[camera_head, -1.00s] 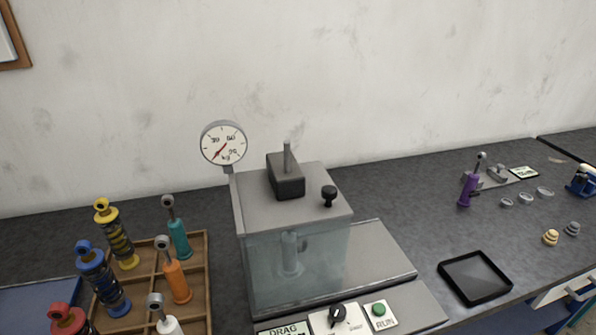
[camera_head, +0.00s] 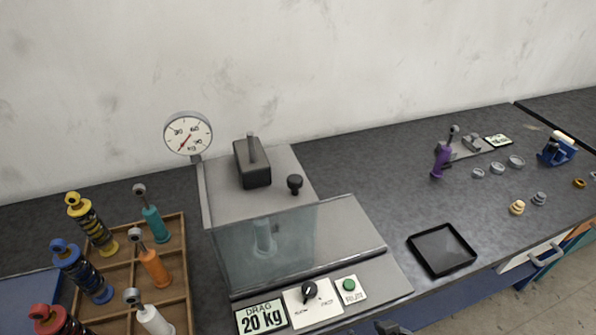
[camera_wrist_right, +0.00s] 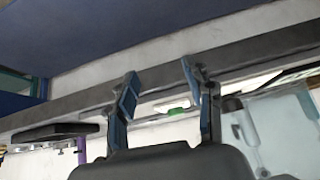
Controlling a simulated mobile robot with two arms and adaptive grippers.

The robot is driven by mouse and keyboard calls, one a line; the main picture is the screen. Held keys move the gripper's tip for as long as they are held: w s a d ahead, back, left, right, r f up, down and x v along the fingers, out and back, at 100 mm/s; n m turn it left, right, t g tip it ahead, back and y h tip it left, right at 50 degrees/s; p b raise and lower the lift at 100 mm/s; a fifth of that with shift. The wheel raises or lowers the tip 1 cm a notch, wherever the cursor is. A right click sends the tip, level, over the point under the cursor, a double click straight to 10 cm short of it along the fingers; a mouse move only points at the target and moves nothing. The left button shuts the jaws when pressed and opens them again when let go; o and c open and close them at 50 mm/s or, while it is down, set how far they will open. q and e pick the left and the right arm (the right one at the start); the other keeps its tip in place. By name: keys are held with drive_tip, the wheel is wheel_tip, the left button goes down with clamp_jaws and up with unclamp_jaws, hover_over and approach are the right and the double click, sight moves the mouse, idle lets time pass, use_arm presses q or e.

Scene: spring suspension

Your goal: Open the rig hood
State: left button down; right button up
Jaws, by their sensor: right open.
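The rig hood (camera_head: 262,250) is a clear box under a grey top plate, and it sits shut on the rig. A black knob (camera_head: 295,184) stands on the front right of the top. The hood's glass also shows at the right of the right wrist view (camera_wrist_right: 282,122). My right gripper (camera_wrist_right: 157,80) is open and empty, with its two blue-padded fingers apart near the bench's front edge. A small dark part of it shows at the bottom of the head view (camera_head: 392,328), below and right of the rig, apart from the knob. My left gripper is not in view.
A dial gauge (camera_head: 188,133) stands at the hood's back left. A dark block with a rod (camera_head: 252,165) is on top. The front panel has a dark switch (camera_head: 309,290) and green button (camera_head: 349,285). A rack of shocks (camera_head: 179,260) is left; a black tray (camera_head: 442,249) is right.

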drive_tip(key=w+a+r+n+t+y, duration=0.1)
drive_tip(key=w+a+r+t+y, duration=0.15)
drive_tip(key=r, duration=0.55)
drive_tip(key=w+a+r+n+t+y, duration=0.1)
drive_tip(key=w+a+r+t, duration=0.2)
drive_tip(key=r, duration=0.5)
drive_tip(key=n+t+y+p, duration=0.1)
drive_tip(key=t+y, duration=0.2)
drive_tip(key=y, duration=0.1)
approach(299, 185)
drive_tip(key=p+x, duration=0.4)
drive_tip(key=x, duration=0.6)
drive_tip(key=shift+w, duration=0.1)
drive_tip(key=shift+w+a+f, duration=0.15)
drive_tip(key=shift+w+a, duration=0.15)
drive_tip(key=shift+w, duration=0.2)
clamp_jaws()
